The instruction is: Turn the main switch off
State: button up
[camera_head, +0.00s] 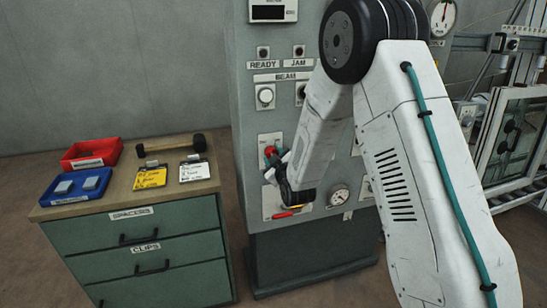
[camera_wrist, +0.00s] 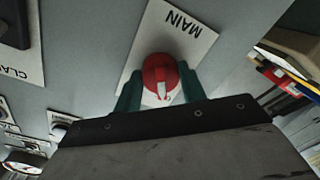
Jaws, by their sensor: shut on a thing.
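The main switch (camera_wrist: 160,75) is a round red knob with a white pointer mark, on a white plate labelled MAIN (camera_wrist: 182,22) in the wrist view. My gripper (camera_wrist: 158,92) has its two teal fingers on either side of the red knob and is shut on it. In the head view, the red switch (camera_head: 269,151) shows at the left part of the grey control cabinet, partly hidden by my gripper (camera_head: 272,160). The pointer's exact setting is hard to read, as the plate's lower part is hidden by the gripper.
The grey cabinet (camera_head: 255,100) carries READY, JAM and BEAM parts, a gauge (camera_head: 340,195) and a lower red handle (camera_head: 283,214). A framed window (camera_head: 513,140) stands right.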

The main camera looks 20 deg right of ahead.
jog(key=o, duration=1)
jog(key=shift+c, duration=0.2)
jog(key=shift+s, duration=0.1)
jog(key=s, duration=0.7)
jog(key=shift+s, duration=0.35)
jog(key=shift+r, duration=0.1)
